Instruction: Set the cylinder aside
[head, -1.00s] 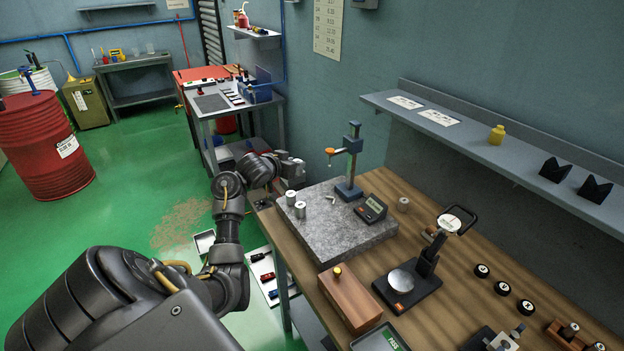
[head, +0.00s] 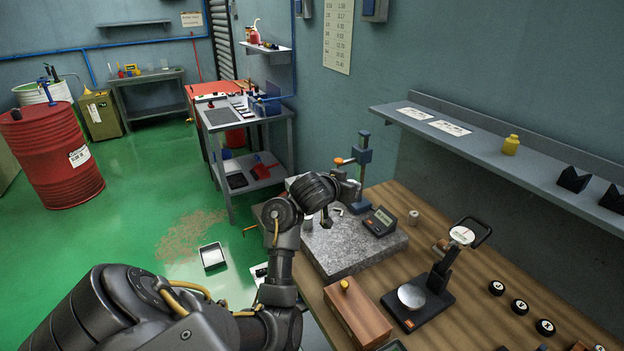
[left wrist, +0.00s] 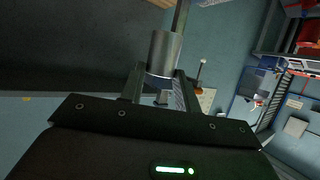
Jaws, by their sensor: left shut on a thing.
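My left gripper (head: 347,187) is above the granite plate (head: 375,256), in front of the stand, in the head view. In the left wrist view its fingers (left wrist: 160,88) are shut on a grey metal cylinder (left wrist: 164,52). The held cylinder is hard to make out in the head view, where the wrist and gripper cover that area. Another small metal cylinder (head: 307,223) shows partly on the plate beside my forearm. My right gripper is not in view.
A stand with a blue post (head: 363,165) and a digital readout (head: 380,221) are on the plate close to the gripper. A shelf (head: 480,150) runs along the wall.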

